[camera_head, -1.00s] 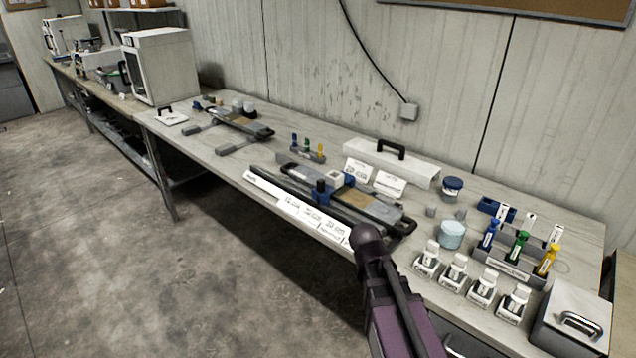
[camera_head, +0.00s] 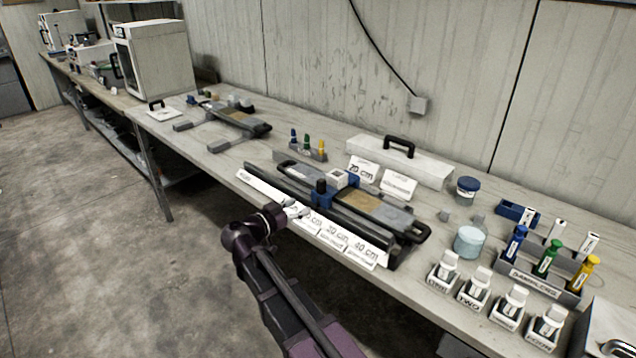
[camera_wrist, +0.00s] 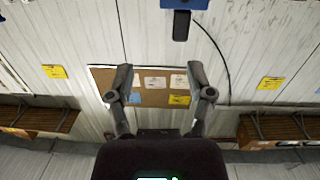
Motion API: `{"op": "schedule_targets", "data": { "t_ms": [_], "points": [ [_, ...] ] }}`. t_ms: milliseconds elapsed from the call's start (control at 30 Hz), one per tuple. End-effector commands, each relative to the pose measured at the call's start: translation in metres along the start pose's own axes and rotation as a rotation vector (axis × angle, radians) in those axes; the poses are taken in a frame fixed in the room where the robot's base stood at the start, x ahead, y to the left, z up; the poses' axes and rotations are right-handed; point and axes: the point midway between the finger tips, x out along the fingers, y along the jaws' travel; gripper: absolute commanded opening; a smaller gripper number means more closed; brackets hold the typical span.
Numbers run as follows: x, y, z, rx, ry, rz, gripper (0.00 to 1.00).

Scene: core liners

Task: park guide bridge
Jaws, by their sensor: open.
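The guide bridge (camera_head: 322,197) is a blue piece with an upright dark knob. It sits across the dark rail at the front of the core liner station on the bench. My gripper (camera_head: 292,210) is near the bench's front edge, in front and to the left of the bridge, apart from it. In the wrist view my gripper (camera_wrist: 160,88) has its two fingers spread with nothing between them, facing the wall. A blue piece with a dark knob (camera_wrist: 181,26), apparently the bridge upside down, shows at that view's top edge.
A white label strip (camera_head: 330,236) runs along the station's front. The grey tray (camera_head: 398,217) with a tan core lies behind the rail. White bottles in holders (camera_head: 475,285) and a sampler rack (camera_head: 540,283) stand at the right. The floor before the bench is clear.

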Motion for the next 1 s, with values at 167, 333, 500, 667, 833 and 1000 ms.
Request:
{"op": "schedule_targets", "data": {
  "t_ms": [167, 333, 500, 667, 833, 1000],
  "points": [
    [-0.020, -0.018, -0.008, 0.055, 0.070, -0.039, 0.69],
    [-0.025, -0.021, -0.010, 0.067, 0.083, -0.048, 0.69],
    [-0.027, -0.022, -0.010, 0.066, 0.082, -0.050, 0.69],
    [-0.026, -0.022, -0.010, 0.065, 0.081, -0.050, 0.69],
    [-0.020, -0.023, -0.010, 0.064, 0.081, -0.050, 0.69],
    [-0.005, -0.024, -0.011, 0.064, 0.081, -0.049, 0.69]
  ]
}}
